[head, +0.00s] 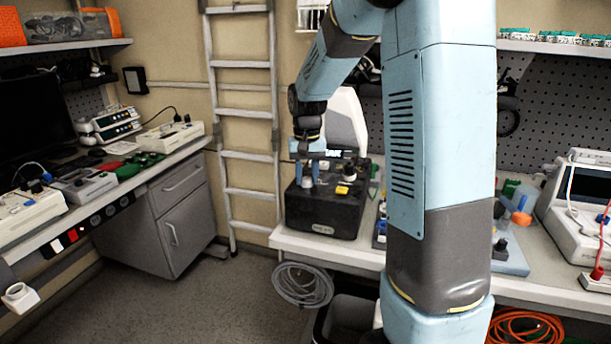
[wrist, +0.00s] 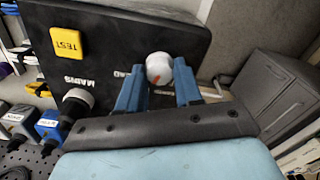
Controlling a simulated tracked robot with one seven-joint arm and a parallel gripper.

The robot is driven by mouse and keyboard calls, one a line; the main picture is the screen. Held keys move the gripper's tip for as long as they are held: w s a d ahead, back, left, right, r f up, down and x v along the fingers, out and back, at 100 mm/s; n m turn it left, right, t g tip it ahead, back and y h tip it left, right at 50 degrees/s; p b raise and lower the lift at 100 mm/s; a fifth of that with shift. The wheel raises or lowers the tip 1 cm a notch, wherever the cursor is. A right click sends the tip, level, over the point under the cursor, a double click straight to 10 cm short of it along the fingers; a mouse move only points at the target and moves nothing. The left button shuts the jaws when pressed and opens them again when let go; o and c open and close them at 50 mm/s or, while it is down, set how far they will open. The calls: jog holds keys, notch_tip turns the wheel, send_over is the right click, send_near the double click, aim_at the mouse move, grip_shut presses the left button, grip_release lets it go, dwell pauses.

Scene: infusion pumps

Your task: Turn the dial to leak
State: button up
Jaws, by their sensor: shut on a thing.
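A black box (head: 322,215) stands at the left end of the right-hand bench. My gripper (head: 306,172) reaches down onto its top from above. In the wrist view, the blue fingers of my gripper (wrist: 157,84) are shut on a white round dial (wrist: 159,66) with an orange-red mark on its face. Lettering beside the dial is partly hidden by a finger, and I cannot make out a "leak" label. A yellow TEST button (wrist: 67,42) and a black knob with a pale cap (wrist: 77,103) are on the same panel, apart from the fingers.
Blue parts (wrist: 48,128) lie near the box in the wrist view. A ladder (head: 247,120) leans on the wall behind, left of the box. A white device (head: 585,215) stands far right on the bench. The left bench (head: 140,180) holds several instruments. Open floor lies between.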

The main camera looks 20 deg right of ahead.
aim_at(307, 178)
jog(key=o, duration=1)
jog(key=shift+r, duration=0.15)
notch_tip(307, 178, up, 14)
jog(key=shift+f, duration=0.25)
